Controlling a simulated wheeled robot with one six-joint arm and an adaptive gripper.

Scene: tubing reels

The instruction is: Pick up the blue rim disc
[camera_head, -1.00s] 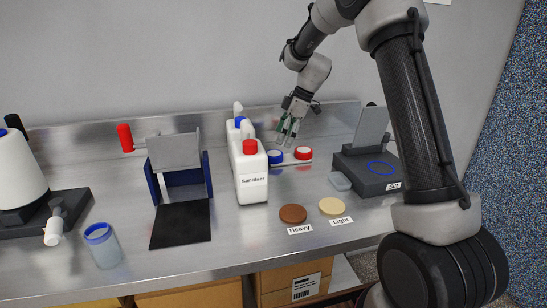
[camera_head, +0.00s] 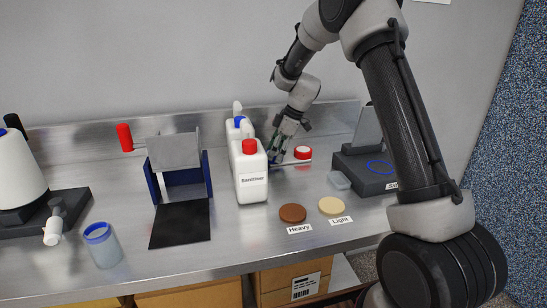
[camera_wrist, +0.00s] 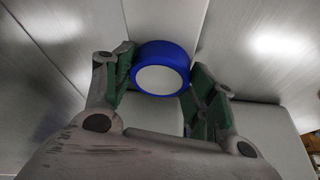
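The blue rim disc has a white face and a thick blue rim. It is clear in the wrist view (camera_wrist: 161,78), between my gripper's (camera_wrist: 161,60) two green-padded fingers. The fingers are spread on either side of it, with slim gaps at the rim; I see no firm contact. In the head view my gripper (camera_head: 276,150) points down over the spot where the disc stood, just right of the Sanitiser bottle, and hides most of the disc.
A red rim disc (camera_head: 303,153) sits close to the right on the same pale strip. The white Sanitiser bottle (camera_head: 251,175) stands close on the left. A clear small dish (camera_head: 340,181) and a grey scale (camera_head: 368,180) are to the right. Brown (camera_head: 292,212) and cream discs (camera_head: 332,206) lie in front.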

